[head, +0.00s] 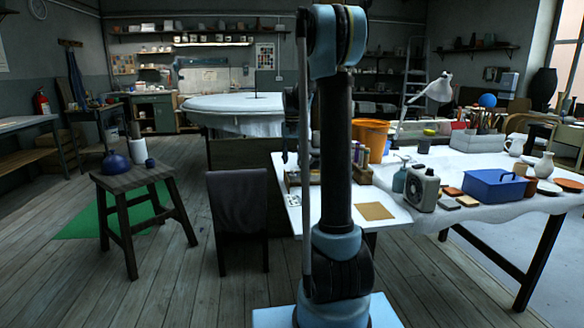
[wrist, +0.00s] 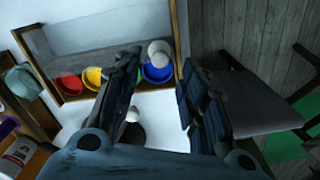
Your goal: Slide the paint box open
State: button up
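The paint box (wrist: 182,30) has a wooden frame and shows in the upper left of the wrist view. A pale grey surface (wrist: 95,35) fills most of its inside. Red, yellow, green and blue rounds (wrist: 69,83) show in a row along its lower edge. My gripper (wrist: 160,60) is open and empty, its fingers spread over the lower right corner of the box. The fingers hide part of the row, and I cannot tell if they touch the box. In the head view my own arm hides most of the area around the box.
A white round thing (wrist: 158,48) shows by the blue round. In the head view a blue crate (head: 494,186), a grey radio-like box (head: 422,188) and an orange bucket (head: 371,138) stand on the white tables. A dark chair (head: 238,210) and a stool (head: 133,180) stand left.

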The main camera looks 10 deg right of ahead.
notch_tip(320, 180, up, 8)
dwell(0.4)
